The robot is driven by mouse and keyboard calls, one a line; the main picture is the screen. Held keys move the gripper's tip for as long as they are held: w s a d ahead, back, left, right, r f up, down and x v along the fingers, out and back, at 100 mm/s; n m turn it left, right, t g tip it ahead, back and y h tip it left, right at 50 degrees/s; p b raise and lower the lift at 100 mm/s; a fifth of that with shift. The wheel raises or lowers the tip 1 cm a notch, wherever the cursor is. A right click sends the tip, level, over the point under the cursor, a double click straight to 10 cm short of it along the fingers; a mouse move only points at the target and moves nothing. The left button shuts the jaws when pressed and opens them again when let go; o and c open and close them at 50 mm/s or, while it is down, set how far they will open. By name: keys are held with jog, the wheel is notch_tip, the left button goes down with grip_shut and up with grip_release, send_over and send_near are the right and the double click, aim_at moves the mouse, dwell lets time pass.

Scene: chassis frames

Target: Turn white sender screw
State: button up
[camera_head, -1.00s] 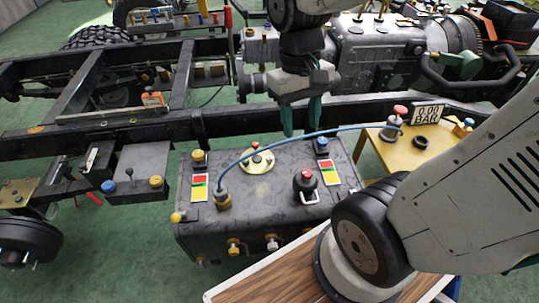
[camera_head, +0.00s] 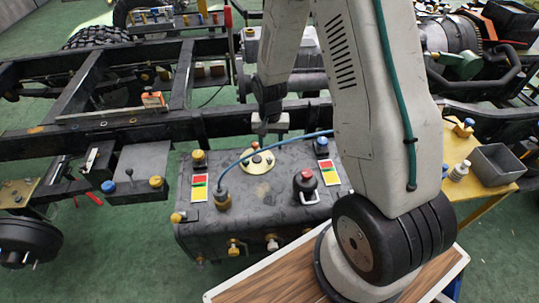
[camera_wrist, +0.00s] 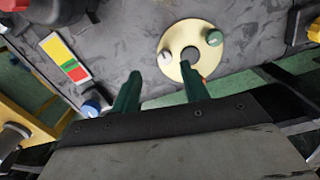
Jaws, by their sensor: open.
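The sender is a pale brass disc (camera_head: 262,167) on top of the dark tank. In the wrist view the disc (camera_wrist: 174,40) carries a white screw (camera_wrist: 165,58) at its lower left, a green knob (camera_wrist: 214,38) at its right and a dark centre post (camera_wrist: 190,55). A red bit shows at its lower right edge. My gripper (camera_head: 265,130) is above the far side of the disc, pointing down. In the wrist view its green fingers (camera_wrist: 161,70) are spread and empty. The left fingertip is left of the white screw; the right one overlaps the disc near the centre post.
The tank (camera_head: 240,220) also bears a fitting with a blue hose (camera_head: 223,198), a red-topped black valve (camera_head: 305,186) and red-yellow-green labels (camera_head: 199,188). A black frame rail (camera_head: 220,124) runs behind it. A yellow table (camera_head: 480,187) with a grey bin (camera_head: 497,163) stands at right.

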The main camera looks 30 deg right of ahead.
aim_at(270, 157)
jog(key=shift+w+t, duration=0.3)
jog(key=shift+w, duration=0.1)
jog(key=shift+w+d+f, duration=0.1)
jog(key=shift+f, duration=0.1)
notch_tip(270, 157, down, 7)
jog(key=shift+f, duration=0.1)
grip_shut()
